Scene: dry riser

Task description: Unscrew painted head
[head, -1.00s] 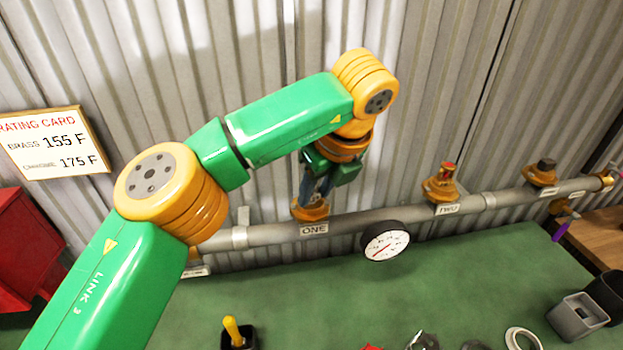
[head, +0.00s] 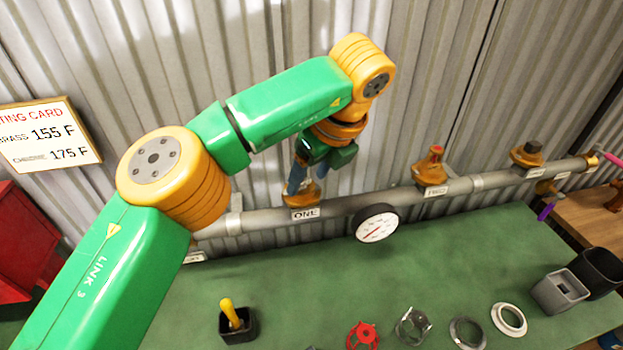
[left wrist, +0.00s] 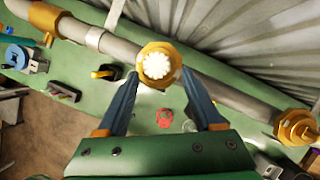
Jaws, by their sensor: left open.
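Fitting ONE (head: 302,198) is a brass fitting on the grey pipe (head: 345,206). In the left wrist view its brass body (left wrist: 148,48) carries a whitish, lobed head (left wrist: 159,66). My left gripper (head: 302,178) points down at fitting ONE; its blue fingers hide the head in the head view. In the left wrist view the gripper (left wrist: 160,78) is open, with a finger to each side of the head and gaps visible. A third fitting (head: 527,156) has a dark top. My right gripper is not in view.
A round gauge (head: 377,223) hangs on the pipe. On the green bench lie a red ring (head: 362,335), several metal rings, a black holder (head: 238,327) with a yellow handle, and a grey bin (head: 560,290). A rating card (head: 48,138) hangs on the corrugated wall.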

